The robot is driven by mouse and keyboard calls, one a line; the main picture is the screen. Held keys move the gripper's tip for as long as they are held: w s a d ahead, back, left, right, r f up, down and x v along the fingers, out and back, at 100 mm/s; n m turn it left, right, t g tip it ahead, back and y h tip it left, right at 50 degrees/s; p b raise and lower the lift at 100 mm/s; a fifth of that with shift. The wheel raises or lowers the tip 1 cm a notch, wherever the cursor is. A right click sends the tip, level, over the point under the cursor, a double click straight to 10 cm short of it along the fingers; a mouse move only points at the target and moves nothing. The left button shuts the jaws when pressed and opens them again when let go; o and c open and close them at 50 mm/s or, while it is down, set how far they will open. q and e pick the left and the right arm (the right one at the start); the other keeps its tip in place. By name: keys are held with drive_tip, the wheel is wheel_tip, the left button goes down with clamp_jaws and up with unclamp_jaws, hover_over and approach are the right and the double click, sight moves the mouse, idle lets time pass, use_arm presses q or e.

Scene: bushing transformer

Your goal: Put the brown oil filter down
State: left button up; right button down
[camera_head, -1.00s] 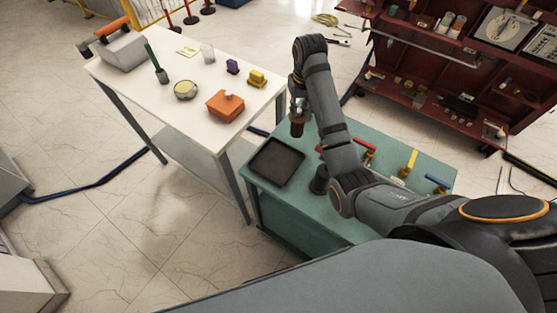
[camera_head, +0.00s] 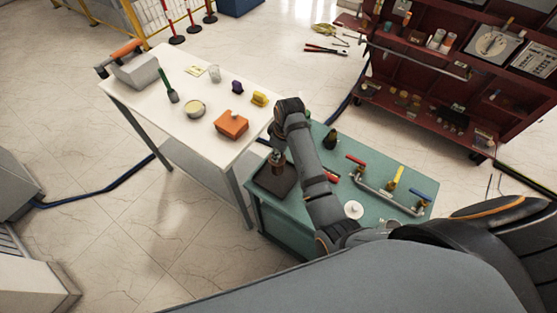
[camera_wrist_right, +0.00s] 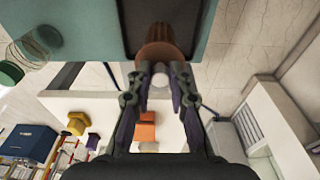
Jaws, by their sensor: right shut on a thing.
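The brown oil filter (camera_head: 278,169) is held by my right gripper (camera_head: 277,157) over the black tray (camera_head: 272,187) on the green table. In the right wrist view, the filter (camera_wrist_right: 166,38), ribbed and brown, sits between the shut fingertips (camera_wrist_right: 160,73), with part of the dark tray (camera_wrist_right: 140,18) behind it. I cannot tell whether the filter touches the tray floor. My left gripper is not in view.
On the green table (camera_head: 300,236), a dark bottle (camera_head: 330,140), a white round part (camera_head: 353,210) and a pipe with coloured valve handles (camera_head: 390,196) lie right of the tray. A white table (camera_head: 170,125) with an orange part (camera_head: 231,124) adjoins at left.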

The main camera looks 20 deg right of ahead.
sight(282, 161)
drive_tip(key=shift+f, duration=1.85)
drive_tip(key=c, duration=1.2)
unclamp_jaws()
drive_tip(key=shift+f, duration=0.15)
drive_tip(key=r+b, duration=0.1)
drive_tip(key=r, duration=0.2)
drive_tip(key=r+b, duration=0.1)
drive_tip(key=r, duration=0.2)
drive_tip(key=s+d+r+b, duration=0.1)
drive_tip(key=r, duration=0.2)
drive_tip(key=r+p, duration=0.2)
drive_tip(key=r, duration=0.1)
drive_tip(key=shift+s+d+r, duration=0.1)
drive_tip(key=shift+s+r, duration=0.05)
drive_tip(key=shift+s, duration=0.05)
